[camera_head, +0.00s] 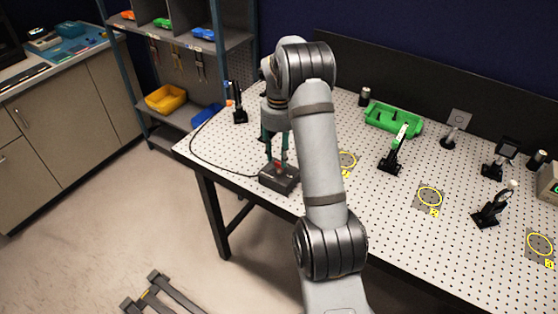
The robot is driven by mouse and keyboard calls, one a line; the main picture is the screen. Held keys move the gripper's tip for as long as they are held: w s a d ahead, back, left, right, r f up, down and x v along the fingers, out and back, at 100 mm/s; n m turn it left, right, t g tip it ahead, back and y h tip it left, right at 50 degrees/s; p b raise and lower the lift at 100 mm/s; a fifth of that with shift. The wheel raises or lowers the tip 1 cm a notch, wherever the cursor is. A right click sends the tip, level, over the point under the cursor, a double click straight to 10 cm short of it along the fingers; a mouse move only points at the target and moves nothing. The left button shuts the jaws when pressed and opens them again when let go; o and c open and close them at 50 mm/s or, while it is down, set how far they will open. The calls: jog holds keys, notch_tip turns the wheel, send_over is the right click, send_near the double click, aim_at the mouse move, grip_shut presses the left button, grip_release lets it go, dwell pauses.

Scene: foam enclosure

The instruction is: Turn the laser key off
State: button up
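A small dark box (279,180) sits near the left front edge of the perforated table. A small red part (280,165) shows on its top; the key itself is too small to make out. My gripper (276,158) points down just above the box. Its two teal fingers are apart with a visible gap, one on each side of the area above the red part. I cannot tell whether the fingertips touch anything. My arm hides part of the table to the right of the box.
A dark cable (204,158) runs along the table's left edge to the box. A black post mount (238,103) stands behind my gripper. A green tray (393,121), several optics mounts and yellow-circled marks (429,196) lie to the right. Shelves with a yellow bin (165,99) stand at left.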

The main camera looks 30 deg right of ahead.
aim_at(279, 164)
jog(key=shift+f+p, duration=0.3)
jog(key=shift+f, duration=1.5)
jog(key=shift+a, duration=0.1)
jog(key=shift+c, duration=0.5)
grip_shut()
jog(key=shift+w, duration=0.1)
